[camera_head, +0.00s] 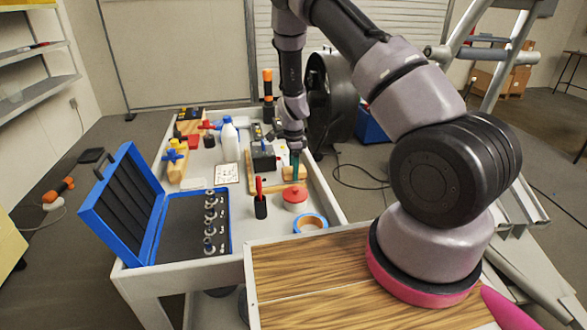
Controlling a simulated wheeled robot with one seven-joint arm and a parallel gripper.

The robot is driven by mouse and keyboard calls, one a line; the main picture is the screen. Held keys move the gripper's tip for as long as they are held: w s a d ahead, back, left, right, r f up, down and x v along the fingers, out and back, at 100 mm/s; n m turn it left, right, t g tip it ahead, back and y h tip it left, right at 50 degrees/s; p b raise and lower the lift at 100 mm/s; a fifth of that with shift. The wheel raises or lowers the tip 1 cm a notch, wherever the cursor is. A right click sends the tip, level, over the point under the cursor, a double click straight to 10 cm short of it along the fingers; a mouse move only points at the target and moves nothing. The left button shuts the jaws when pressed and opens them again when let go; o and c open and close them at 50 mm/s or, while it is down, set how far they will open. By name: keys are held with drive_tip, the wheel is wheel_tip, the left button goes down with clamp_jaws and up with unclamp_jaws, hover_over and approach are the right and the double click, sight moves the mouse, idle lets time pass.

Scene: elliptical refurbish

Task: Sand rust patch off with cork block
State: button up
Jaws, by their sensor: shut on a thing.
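My gripper (295,165) is small and far off, pointing down over the right side of the grey tool cart. A narrow teal piece shows at its lower end, in front of a small tan block (302,173) that looks like the cork block. My gripper appears shut on this block, down near the cart top; whether the block touches the surface is unclear. I cannot make out a rust patch. Grey metal frame parts (540,235) stand at the right, partly behind my arm.
The cart (335,205) has a raised rim and holds an open blue case (120,205), a white bottle (230,140), a red-lidded tin (295,195), a blue tape roll (310,224) and a black holder (261,207). A large dark wheel (335,100) stands behind the cart.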

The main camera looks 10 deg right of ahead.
drive_tip(key=shift+w+r, duration=0.1)
drive_tip(key=shift+w, duration=3.65)
drive_tip(key=shift+s, duration=0.15)
drive_tip(key=shift+s, duration=0.3)
drive_tip(key=shift+c, duration=0.6)
drive_tip(key=shift+s+f, duration=0.15)
drive_tip(key=shift+s, duration=1.4)
drive_tip(key=shift+s+f, duration=0.1)
drive_tip(key=shift+s, duration=1.45)
drive_tip(key=shift+s+f, duration=0.1)
drive_tip(key=shift+s, duration=0.25)
drive_tip(key=shift+c, duration=0.7)
drive_tip(key=shift+w+r, duration=0.15)
drive_tip(key=shift+r, duration=3)
